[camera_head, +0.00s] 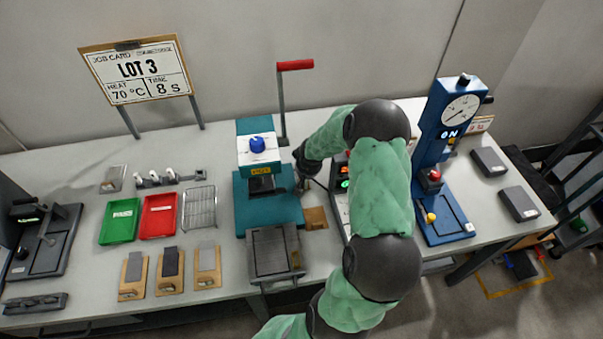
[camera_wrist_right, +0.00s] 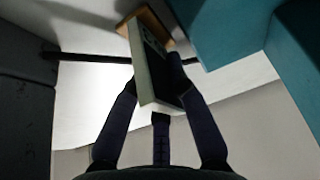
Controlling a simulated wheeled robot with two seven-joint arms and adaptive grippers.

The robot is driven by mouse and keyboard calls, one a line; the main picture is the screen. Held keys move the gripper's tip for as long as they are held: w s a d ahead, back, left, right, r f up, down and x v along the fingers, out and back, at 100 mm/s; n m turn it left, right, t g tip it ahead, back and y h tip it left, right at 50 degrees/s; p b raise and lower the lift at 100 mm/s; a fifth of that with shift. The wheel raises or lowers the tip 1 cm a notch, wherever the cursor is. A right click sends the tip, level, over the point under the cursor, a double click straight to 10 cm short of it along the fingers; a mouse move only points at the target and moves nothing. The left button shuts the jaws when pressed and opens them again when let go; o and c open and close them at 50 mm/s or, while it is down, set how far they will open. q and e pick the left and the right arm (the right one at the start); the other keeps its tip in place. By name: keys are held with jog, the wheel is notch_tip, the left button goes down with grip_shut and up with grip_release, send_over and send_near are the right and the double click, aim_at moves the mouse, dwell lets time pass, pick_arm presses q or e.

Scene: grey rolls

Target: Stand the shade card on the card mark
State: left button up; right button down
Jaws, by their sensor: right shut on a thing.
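My right gripper (camera_wrist_right: 155,78) is shut on the shade card (camera_wrist_right: 146,72), a flat piece with a pale edge and a darker face, tilted between the fingers. Its far end overlaps a tan wooden piece (camera_wrist_right: 158,28) in the wrist view; I cannot tell whether they touch. In the head view my right gripper (camera_head: 302,172) is small and dark beside the teal press (camera_head: 268,208), and the card cannot be made out there. A tan patch (camera_head: 315,218) lies on the table right of the press; I cannot tell whether it is the card mark. My left gripper is not in view.
Green tray (camera_head: 120,222), red tray (camera_head: 158,216) and wire rack (camera_head: 199,208) stand left of the press. Several wooden boards with grey samples (camera_head: 170,271) lie in front. A blue dial gauge stand (camera_head: 440,150) is at right. A job card (camera_head: 137,70) stands at the back.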

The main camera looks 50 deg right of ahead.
jog(key=shift+w+f, duration=0.15)
jog(key=shift+f, duration=0.15)
jog(key=shift+s+r, duration=0.1)
jog(key=shift+s, duration=0.1)
jog(key=c, duration=1.5)
grip_release()
jog(key=shift+w, duration=0.1)
